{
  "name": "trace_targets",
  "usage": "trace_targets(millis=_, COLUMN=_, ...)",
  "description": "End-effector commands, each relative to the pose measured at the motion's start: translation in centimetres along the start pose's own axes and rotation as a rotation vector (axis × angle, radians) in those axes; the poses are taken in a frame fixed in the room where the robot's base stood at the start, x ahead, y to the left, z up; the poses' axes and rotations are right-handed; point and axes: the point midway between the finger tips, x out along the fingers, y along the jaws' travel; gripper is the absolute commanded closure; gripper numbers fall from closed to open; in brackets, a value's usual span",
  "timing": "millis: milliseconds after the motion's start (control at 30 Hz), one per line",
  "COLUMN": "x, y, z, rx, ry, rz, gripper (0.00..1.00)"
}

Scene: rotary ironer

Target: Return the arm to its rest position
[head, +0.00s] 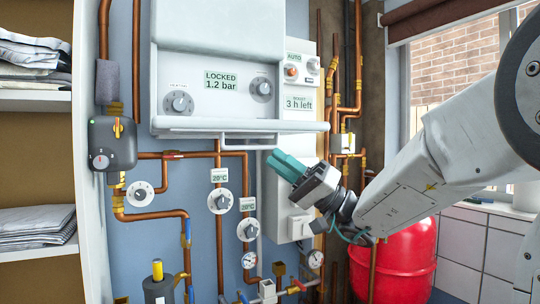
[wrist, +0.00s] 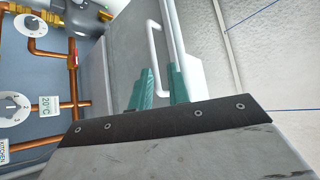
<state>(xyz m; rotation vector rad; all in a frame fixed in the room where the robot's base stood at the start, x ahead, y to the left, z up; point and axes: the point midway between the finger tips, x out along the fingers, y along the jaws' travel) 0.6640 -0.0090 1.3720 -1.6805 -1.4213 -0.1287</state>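My arm reaches in from the right edge of the head view. My gripper (head: 277,161) has teal fingers and is in front of the white machine, just below its long front ledge (head: 235,127). In the wrist view my gripper (wrist: 161,78) shows its two fingers apart with an empty gap between them. A white bar (wrist: 156,55) shows beyond the fingers in that view; I cannot tell how far off it is. Nothing is held.
Copper pipes, dials (head: 221,201) and valves cover the blue wall. Shelves with folded linen (head: 35,230) stand left. A red tank (head: 405,265) stands below my arm. A window (head: 455,60) is at right.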

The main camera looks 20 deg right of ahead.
Motion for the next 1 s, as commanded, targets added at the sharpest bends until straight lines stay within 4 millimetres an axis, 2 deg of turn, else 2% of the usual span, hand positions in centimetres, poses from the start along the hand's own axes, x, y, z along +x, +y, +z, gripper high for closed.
trace_targets(millis=467, x=-0.1, y=0.0, z=0.0, rx=0.003, ry=-0.001, rz=0.0, gripper=0.82)
trace_targets(millis=633, x=-0.1, y=0.6, z=0.5, rx=0.109, ry=-0.021, rz=0.031, gripper=0.82)
trace_targets(millis=667, x=-0.2, y=1.1, z=1.1, rx=0.158, ry=-0.045, rz=0.056, gripper=0.82)
trace_targets(millis=767, x=-1.1, y=2.9, z=4.6, rx=0.351, ry=-0.164, rz=0.178, gripper=0.82)
trace_targets(millis=867, x=-2.3, y=3.6, z=9.3, rx=0.533, ry=-0.319, rz=0.337, gripper=0.82)
trace_targets(millis=1000, x=-5.3, y=3.2, z=16.7, rx=0.731, ry=-0.555, rz=0.618, gripper=0.82)
